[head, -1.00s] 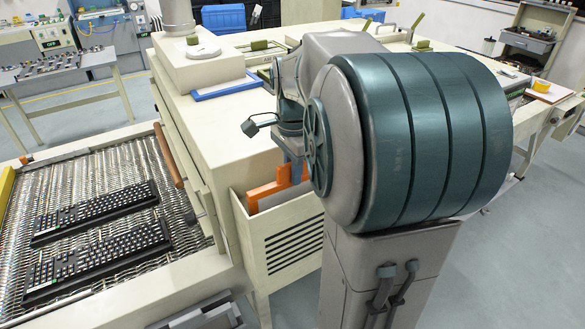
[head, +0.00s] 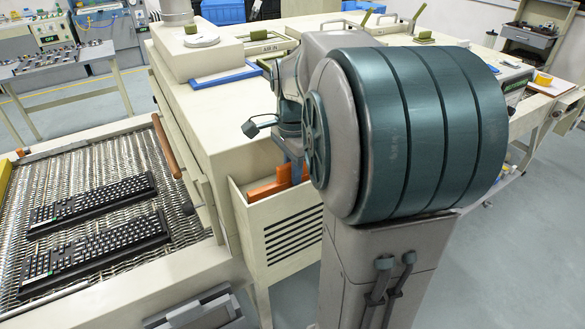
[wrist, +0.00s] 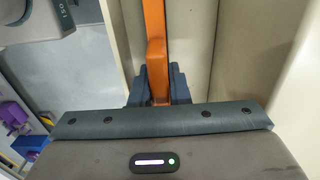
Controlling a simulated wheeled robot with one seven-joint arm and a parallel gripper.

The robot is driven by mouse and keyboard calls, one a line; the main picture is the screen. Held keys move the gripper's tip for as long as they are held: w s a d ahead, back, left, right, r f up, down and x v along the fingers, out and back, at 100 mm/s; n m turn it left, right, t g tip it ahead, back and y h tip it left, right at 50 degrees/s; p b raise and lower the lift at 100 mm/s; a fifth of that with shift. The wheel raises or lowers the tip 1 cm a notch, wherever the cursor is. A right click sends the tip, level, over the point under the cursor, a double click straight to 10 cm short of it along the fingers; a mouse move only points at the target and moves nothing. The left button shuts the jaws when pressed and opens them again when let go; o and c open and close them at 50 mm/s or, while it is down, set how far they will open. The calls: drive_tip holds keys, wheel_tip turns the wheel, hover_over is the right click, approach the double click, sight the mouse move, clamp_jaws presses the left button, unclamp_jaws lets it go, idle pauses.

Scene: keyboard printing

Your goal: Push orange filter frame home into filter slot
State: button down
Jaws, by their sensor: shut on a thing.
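The orange filter frame (head: 264,189) stands in the filter slot of the cream vented box (head: 250,221) on the machine's side. In the head view its orange top edge and tab show just above the box rim; the rest is hidden in the box and behind my arm. In the wrist view the orange frame (wrist: 154,20) runs up between cream walls, and its handle lies between the dark fingers of my gripper (wrist: 158,88). My gripper is shut on this handle. I cannot tell whether the frame touches the slot's bottom.
The conveyor (head: 100,180) at left carries two black keyboards (head: 95,257). A blue frame (head: 226,77) lies on the machine top. Cream walls stand close on both sides of my gripper. Open floor lies at right.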

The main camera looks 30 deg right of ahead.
drive_tip(key=shift+f+b, duration=0.9)
drive_tip(key=shift+f, duration=0.5)
drive_tip(key=shift+r, duration=0.15)
drive_tip(key=shift+p, duration=0.45)
idle(0.8)
drive_tip(key=shift+s+f, duration=0.1)
drive_tip(key=shift+f, duration=0.1)
idle(3.0)
